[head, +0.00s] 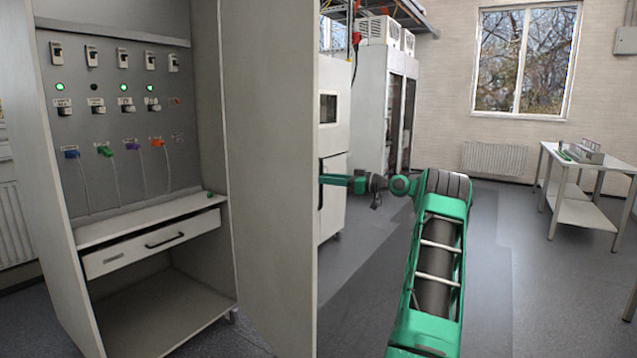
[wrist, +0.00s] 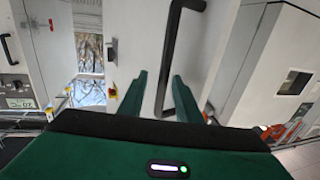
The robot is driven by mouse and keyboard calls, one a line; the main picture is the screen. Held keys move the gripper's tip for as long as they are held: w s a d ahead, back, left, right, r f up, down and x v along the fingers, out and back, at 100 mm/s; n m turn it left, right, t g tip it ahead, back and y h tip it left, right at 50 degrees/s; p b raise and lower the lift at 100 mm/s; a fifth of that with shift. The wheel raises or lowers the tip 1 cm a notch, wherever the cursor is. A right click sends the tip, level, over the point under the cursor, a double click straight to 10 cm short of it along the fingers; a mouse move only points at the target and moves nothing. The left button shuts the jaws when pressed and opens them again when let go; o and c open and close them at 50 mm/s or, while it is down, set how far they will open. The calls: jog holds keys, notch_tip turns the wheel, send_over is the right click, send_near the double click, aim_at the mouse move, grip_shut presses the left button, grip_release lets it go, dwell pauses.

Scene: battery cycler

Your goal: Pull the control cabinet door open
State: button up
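The control cabinet (head: 160,216) stands at the left in the head view, with its inside in sight. Its grey door (head: 270,180) stands well open, swung out at the cabinet's right side. My green arm reaches behind the door's free edge, so my gripper is hidden in the head view. In the wrist view, my gripper (wrist: 159,78) has its two green fingers apart. A long black bar handle (wrist: 172,50) on a pale door face runs between them, with gaps visible on both sides. I cannot tell whether the fingers touch it.
Inside the cabinet are switches, green lamps, coloured plugs and a slightly open drawer (head: 150,243). Tall white cabinets (head: 370,100) stand behind my arm. A white table (head: 590,180) is at the far right. The floor (head: 520,270) right of my arm is clear.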

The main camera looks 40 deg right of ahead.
jog(key=v, duration=0.9)
